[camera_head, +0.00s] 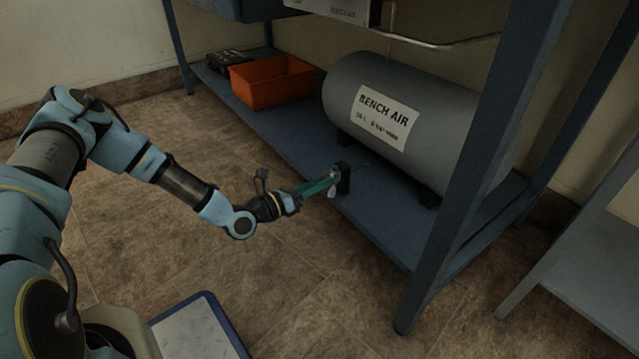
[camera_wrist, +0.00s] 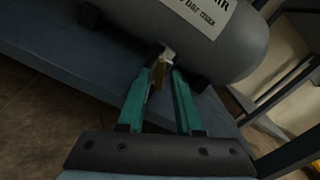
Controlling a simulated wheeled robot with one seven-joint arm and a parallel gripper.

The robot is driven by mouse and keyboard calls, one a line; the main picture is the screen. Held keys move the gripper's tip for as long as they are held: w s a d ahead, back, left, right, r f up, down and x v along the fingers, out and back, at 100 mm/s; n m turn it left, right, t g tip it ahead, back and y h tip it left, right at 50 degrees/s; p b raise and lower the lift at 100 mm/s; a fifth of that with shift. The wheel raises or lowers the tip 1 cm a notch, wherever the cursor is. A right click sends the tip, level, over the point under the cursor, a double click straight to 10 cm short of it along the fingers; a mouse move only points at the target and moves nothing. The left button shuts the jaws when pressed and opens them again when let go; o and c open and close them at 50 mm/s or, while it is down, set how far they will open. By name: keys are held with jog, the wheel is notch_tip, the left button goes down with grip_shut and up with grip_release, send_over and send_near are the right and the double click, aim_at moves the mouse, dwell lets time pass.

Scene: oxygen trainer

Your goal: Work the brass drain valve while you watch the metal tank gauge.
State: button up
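The grey metal tank (camera_head: 440,110), labelled BENCH AIR, lies on its side on the blue lower shelf; it also shows in the wrist view (camera_wrist: 235,45). The small brass drain valve (camera_wrist: 158,73) is under the tank, between my fingertips. My gripper (camera_head: 332,187) reaches the shelf's front edge in front of the tank. In the wrist view, my gripper's two teal fingers (camera_wrist: 163,80) stand apart on either side of the valve; I cannot tell whether they touch it. A gauge face is not visible in either view.
An orange bin (camera_head: 270,82) and a dark case (camera_head: 228,58) sit on the shelf (camera_head: 385,225) left of the tank. A blue bench leg (camera_head: 470,190) stands to the right. A blue-edged white panel (camera_head: 195,335) is low in front. The tiled floor between is clear.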

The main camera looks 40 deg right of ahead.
grip_shut()
dwell(0.3)
jog(key=m+p, duration=0.1)
jog(key=p, duration=0.2)
jog(key=shift+r+p, duration=0.35)
jog(key=shift+p, duration=0.05)
jog(key=shift+f+m+p, duration=0.2)
jog(key=shift+m+p, duration=0.95)
jog(key=shift+p, duration=0.45)
jog(key=shift+f+m+p, duration=0.15)
jog(key=shift+m+p, duration=1)
jog(key=shift+p, duration=0.45)
jog(key=shift+o, duration=1.1)
grip_release()
